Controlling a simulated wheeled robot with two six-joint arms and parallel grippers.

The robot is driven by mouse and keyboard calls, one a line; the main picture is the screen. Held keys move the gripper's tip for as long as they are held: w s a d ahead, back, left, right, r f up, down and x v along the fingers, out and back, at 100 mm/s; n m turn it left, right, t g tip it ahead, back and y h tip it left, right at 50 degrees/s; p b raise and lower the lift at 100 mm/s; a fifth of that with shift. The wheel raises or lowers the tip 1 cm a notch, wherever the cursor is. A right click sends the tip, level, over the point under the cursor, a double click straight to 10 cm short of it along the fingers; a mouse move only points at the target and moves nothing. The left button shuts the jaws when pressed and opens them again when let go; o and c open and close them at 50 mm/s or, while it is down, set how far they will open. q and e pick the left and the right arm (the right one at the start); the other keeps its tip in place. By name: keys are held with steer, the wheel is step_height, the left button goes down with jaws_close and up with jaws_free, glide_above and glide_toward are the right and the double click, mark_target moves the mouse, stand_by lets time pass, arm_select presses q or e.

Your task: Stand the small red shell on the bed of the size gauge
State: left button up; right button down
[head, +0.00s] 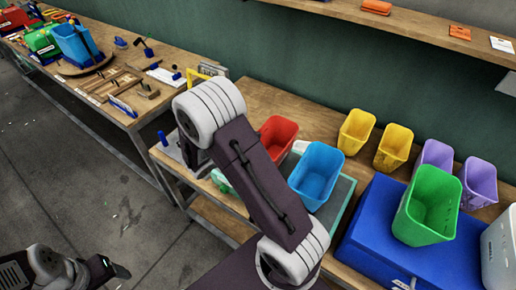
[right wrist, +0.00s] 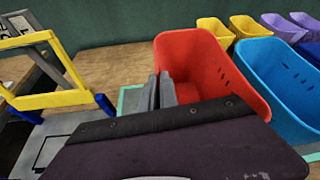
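The small red shell (head: 279,133) is an open, bin-like shell on the wooden bench, behind my right arm; it fills the middle of the right wrist view (right wrist: 205,65). My right gripper (right wrist: 162,92) has its grey fingers close together at the shell's left wall, one on each side of the rim. The head view hides these fingers behind my arm. The size gauge, a yellow frame (right wrist: 60,100) with blue feet over a grey bed (right wrist: 62,128), stands left of the shell, partly hidden by my arm. My left gripper (head: 116,270) is low at left; its opening is unclear.
A blue shell (head: 316,172) stands close right of the red one, by a teal-edged mat. Yellow bins (head: 356,130), purple bins (head: 479,182) and a green bin (head: 428,205) on a blue box (head: 400,250) are further right. A cluttered side bench (head: 135,75) is at left.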

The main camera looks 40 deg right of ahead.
step_height(320, 180, down, 4)
steer(key=shift+s+a+r, duration=0.1)
steer(key=shift+s+r, duration=0.05)
steer(key=shift+f, duration=0.25)
steer(key=c, duration=1.6)
jaws_free()
